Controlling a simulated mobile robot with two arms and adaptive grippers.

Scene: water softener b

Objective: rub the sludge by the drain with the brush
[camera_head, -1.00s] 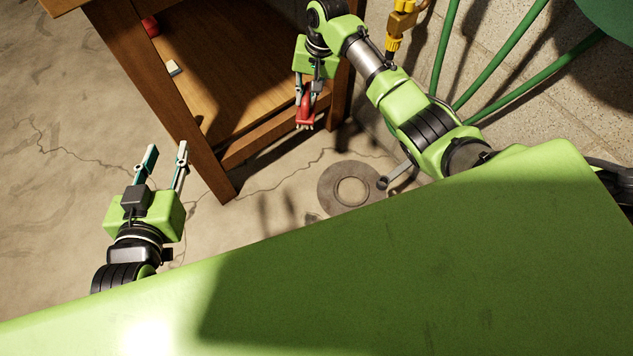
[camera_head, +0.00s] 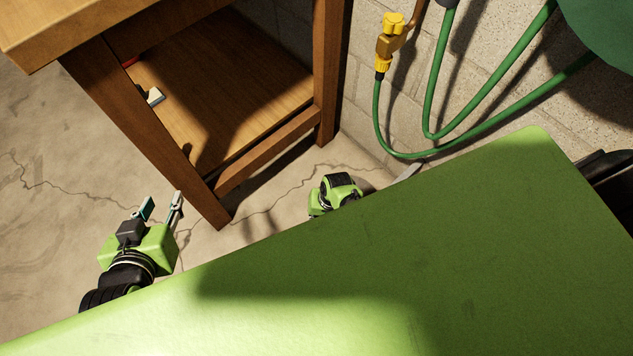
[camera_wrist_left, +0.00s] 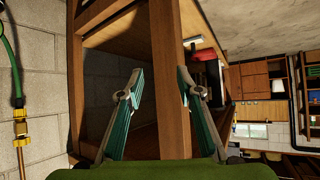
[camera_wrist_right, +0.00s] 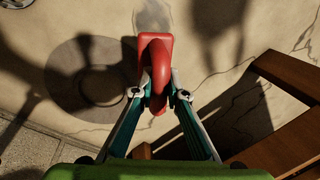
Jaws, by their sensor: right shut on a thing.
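A red brush (camera_wrist_right: 158,62) is held in my right gripper (camera_wrist_right: 158,92), whose fingers are closed on its handle. Whether the brush touches the floor is unclear. In the head view my green body hides the brush and right fingers. My left gripper (camera_head: 162,200) is open and empty, also in the left wrist view (camera_wrist_left: 160,80).
A wooden table (camera_head: 191,163) with a low shelf (camera_head: 225,85) stands beside the work area; its leg also shows at lower right in the right wrist view (camera_wrist_right: 283,152). A green hose (camera_head: 384,128) with a yellow fitting (camera_head: 390,42) hangs by the block wall.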

